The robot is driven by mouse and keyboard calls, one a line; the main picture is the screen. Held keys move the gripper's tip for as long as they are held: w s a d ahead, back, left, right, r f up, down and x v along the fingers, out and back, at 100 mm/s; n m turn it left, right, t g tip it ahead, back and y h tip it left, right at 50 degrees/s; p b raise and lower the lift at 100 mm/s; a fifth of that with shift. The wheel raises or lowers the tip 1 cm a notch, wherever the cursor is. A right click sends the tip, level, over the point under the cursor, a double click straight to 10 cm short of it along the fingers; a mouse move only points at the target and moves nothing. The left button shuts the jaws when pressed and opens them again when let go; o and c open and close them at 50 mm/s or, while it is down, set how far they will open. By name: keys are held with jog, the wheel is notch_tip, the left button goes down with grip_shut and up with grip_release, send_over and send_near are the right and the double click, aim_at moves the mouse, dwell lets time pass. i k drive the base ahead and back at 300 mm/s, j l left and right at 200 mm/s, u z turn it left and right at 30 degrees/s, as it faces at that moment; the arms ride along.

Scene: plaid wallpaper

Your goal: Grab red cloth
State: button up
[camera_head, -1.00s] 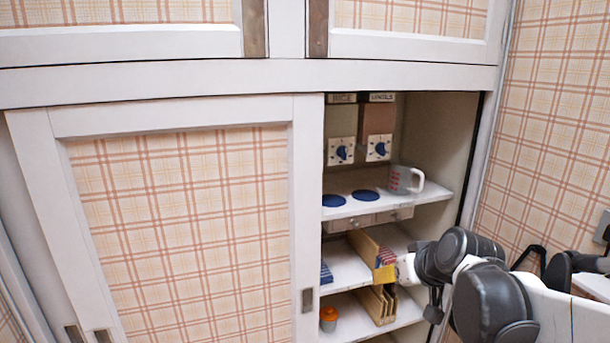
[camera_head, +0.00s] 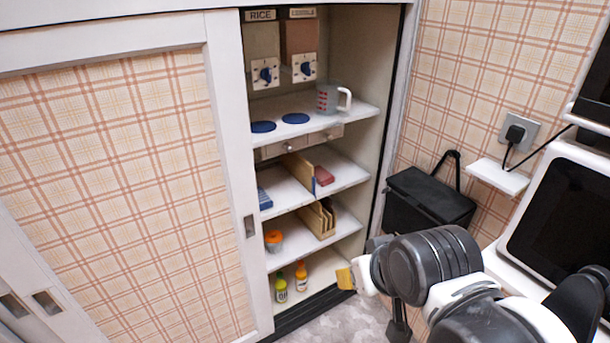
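The red cloth (camera_head: 324,175) looks like a small folded stack on the middle shelf (camera_head: 348,178), right of an upright tan divider (camera_head: 299,169). My gripper (camera_head: 345,279) shows yellow tips in front of the cupboard's lower right part. In the picture it is well below the red cloth and apart from it. It is seen small and from behind, so whether its fingers are open or shut is unclear. Nothing can be seen held in it.
A blue folded cloth (camera_head: 264,199) lies left of the divider. A measuring cup (camera_head: 328,98) stands on the shelf above. Below are a wooden rack (camera_head: 318,219), an orange-lidded jar (camera_head: 274,240) and two bottles (camera_head: 281,287). A black box (camera_head: 430,200) stands right of the cupboard.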

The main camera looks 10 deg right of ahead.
aim_at(323, 178)
jog(key=i+j, duration=0.1)
jog(key=i, duration=0.35)
jog(key=i+j, duration=0.15)
jog(key=i, duration=0.3)
jog(key=i+j, duration=0.1)
jog(key=i, duration=0.3)
jog(key=z, duration=0.05)
